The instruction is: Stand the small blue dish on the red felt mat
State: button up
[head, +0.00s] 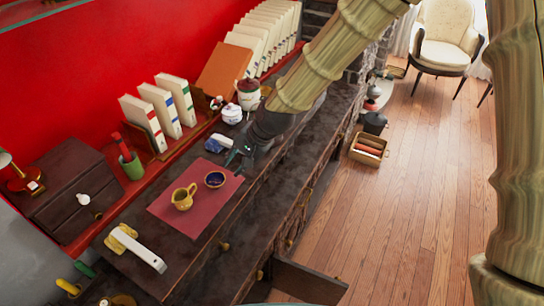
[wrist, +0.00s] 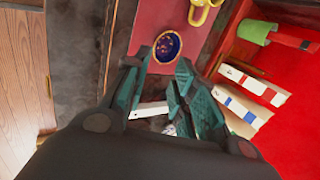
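The small blue dish (head: 215,179), dark blue inside with a gold rim, sits upright on the red felt mat (head: 203,217), near the mat's right end. It also shows in the wrist view (wrist: 167,46), just beyond my fingertips, with the mat (wrist: 155,14) around it. My gripper (head: 240,157) is above the dark counter at the mat's right end, beside the dish. In the wrist view my gripper (wrist: 164,57) has its teal fingers spread apart, with no dish between them. A fingertip overlaps the dish's edge in that view; I cannot tell whether they touch.
A yellow jug (head: 183,197) stands on the mat left of the dish. A blue-and-white object (head: 217,143) lies behind my gripper. A white-handled tool (head: 137,248) lies left of the mat. White pots (head: 232,113) and books (head: 160,108) line the back.

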jog(key=s+d+f+n+h, duration=0.1)
jog(key=s+d+f, duration=0.3)
jog(key=f, duration=0.3)
jog(key=s+d+f+g, duration=0.1)
jog(key=s+d+f, duration=0.35)
jog(key=f, duration=0.25)
jog(key=s+d+f+n+h, duration=0.1)
jog(key=s+d+f, duration=0.35)
jog(key=f, duration=0.25)
jog(key=s+d+f+n+h, duration=0.1)
jog(key=s+d+f, duration=0.2)
jog(key=s+d, duration=0.2)
jog(key=s+d+f+n+g+h, duration=0.1)
jog(key=s+d+f, duration=0.3)
jog(key=s, duration=0.5)
jog(key=s+d+f+n+h, duration=0.1)
jog(key=s+d+f, duration=0.2)
jog(key=s+d, duration=0.3)
jog(key=shift+s+f+n+g+h, duration=0.15)
jog(key=shift+s+n+g+h, duration=0.2)
jog(key=shift+s, duration=0.25)
jog(key=shift+c, duration=0.2)
